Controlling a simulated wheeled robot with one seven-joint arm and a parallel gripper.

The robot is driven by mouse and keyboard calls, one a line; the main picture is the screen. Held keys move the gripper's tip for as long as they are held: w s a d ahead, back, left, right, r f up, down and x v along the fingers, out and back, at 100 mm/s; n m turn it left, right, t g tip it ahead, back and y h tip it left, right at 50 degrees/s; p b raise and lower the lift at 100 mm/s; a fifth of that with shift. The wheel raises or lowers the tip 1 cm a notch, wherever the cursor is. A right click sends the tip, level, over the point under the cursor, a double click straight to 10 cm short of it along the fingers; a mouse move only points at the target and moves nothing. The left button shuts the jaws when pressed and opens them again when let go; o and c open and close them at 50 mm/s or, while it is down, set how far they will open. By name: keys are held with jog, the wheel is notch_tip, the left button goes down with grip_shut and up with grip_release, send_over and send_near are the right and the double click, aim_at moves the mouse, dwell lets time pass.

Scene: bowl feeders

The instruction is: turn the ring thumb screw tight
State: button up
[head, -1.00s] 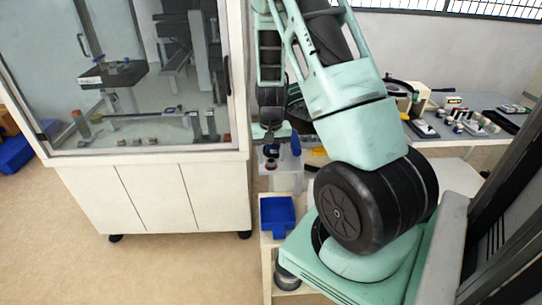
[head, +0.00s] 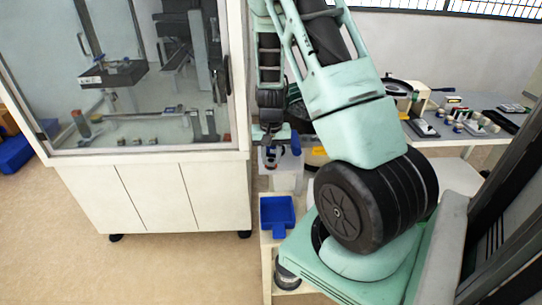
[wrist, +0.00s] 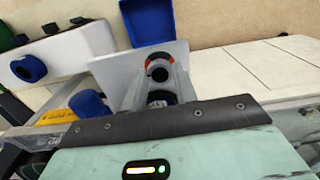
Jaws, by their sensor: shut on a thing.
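The ring thumb screw (wrist: 158,62) shows in the wrist view as a dark round part with an orange-red edge, at a pale grey block (wrist: 112,68). My gripper (wrist: 160,84) is at it, shut on the screw; the grip itself is partly hidden behind the dark edge of my gripper's body. In the head view my gripper (head: 271,145) is small and points down over the pale block beside the cabinet. The screw is too small there to make out clearly. How tight it is cannot be told.
A blue tray (head: 277,215) lies on the stand in front of the block. A blue knob (wrist: 90,104) is close beside my gripper. The glazed cabinet (head: 150,190) stands close on the left. A bench (head: 470,110) with small parts is behind on the right.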

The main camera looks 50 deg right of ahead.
jog(key=m, duration=0.3)
jog(key=shift+r+m+p, duration=0.1)
jog(key=shift+m+p, duration=0.3)
jog(key=m+p, duration=0.1)
jog(key=m, duration=0.2)
jog(key=shift+m, duration=0.4)
jog(key=m+p, duration=0.1)
jog(key=m, duration=0.3)
jog(key=shift+m+p, duration=0.65)
jog(key=shift+m, duration=1.15)
jog(key=o, duration=1)
jog(key=shift+c, duration=0.2)
